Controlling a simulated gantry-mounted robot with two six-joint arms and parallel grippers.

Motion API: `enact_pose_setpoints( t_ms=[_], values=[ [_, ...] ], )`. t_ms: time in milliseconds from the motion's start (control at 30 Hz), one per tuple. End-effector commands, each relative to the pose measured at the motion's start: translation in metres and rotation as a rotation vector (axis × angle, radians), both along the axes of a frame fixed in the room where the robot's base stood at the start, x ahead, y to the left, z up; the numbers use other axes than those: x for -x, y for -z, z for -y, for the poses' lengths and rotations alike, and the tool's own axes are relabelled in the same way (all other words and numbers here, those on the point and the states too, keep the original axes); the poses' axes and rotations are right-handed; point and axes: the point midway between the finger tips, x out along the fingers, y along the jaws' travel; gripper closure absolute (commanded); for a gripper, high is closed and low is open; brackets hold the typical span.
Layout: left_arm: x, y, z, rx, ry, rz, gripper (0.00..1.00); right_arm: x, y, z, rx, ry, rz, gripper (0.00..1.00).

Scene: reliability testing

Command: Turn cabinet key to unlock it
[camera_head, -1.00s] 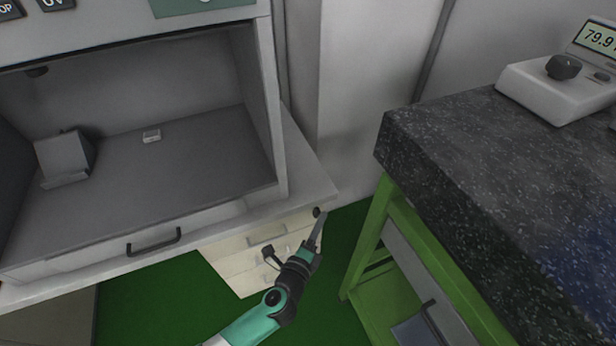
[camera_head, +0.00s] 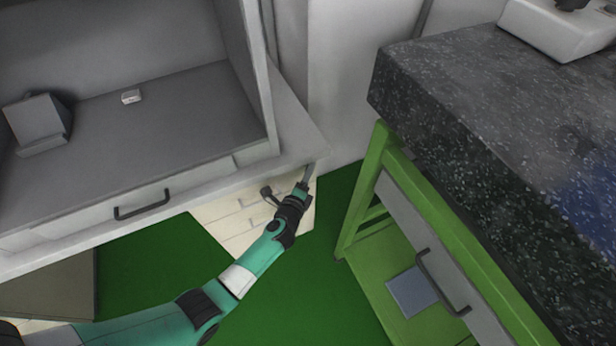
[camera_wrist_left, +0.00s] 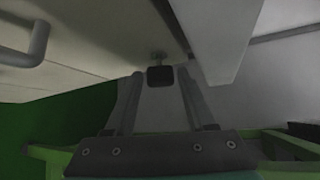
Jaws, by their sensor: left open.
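The cream drawer cabinet (camera_head: 228,222) stands low under the grey bench. Its front also fills the upper left of the left wrist view (camera_wrist_left: 95,30). The key, with a dark squarish head (camera_wrist_left: 160,76), sticks out of the cabinet front. My left gripper (camera_head: 309,173) reaches the cabinet's right side, under the bench corner. In the left wrist view the left gripper (camera_wrist_left: 160,83) is open, with one finger on each side of the key head. Whether the fingers touch it I cannot tell. In the head view the key is hidden. My right gripper is not in view.
The bench ledge (camera_head: 305,140) overhangs close to my left gripper. A green-framed table (camera_head: 365,185) with a dark speckled top (camera_head: 460,90) stands to the right. A grey drawer handle (camera_wrist_left: 30,50) juts out at the wrist view's upper left. Green floor (camera_head: 300,285) lies open between.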

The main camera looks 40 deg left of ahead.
Motion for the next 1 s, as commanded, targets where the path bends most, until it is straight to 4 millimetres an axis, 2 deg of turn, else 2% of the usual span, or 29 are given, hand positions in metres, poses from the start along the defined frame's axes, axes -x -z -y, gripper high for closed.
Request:
enact_pose_setpoints(
  t_ms=[300, 600, 833, 1000],
  values=[
    [-0.004, 0.0, -0.002, 0.0, 0.001, 0.001, 0.47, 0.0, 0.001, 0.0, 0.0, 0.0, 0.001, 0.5],
    [-0.004, 0.0, -0.002, -0.001, 0.001, 0.0, 1.0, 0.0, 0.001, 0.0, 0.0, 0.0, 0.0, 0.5],
    [-0.004, -0.001, -0.002, -0.003, 0.001, -0.005, 1.0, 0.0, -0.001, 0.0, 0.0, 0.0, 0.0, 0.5],
    [-0.004, -0.004, -0.001, -0.014, 0.001, -0.039, 1.0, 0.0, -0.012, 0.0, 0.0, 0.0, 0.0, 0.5]
  ],
)
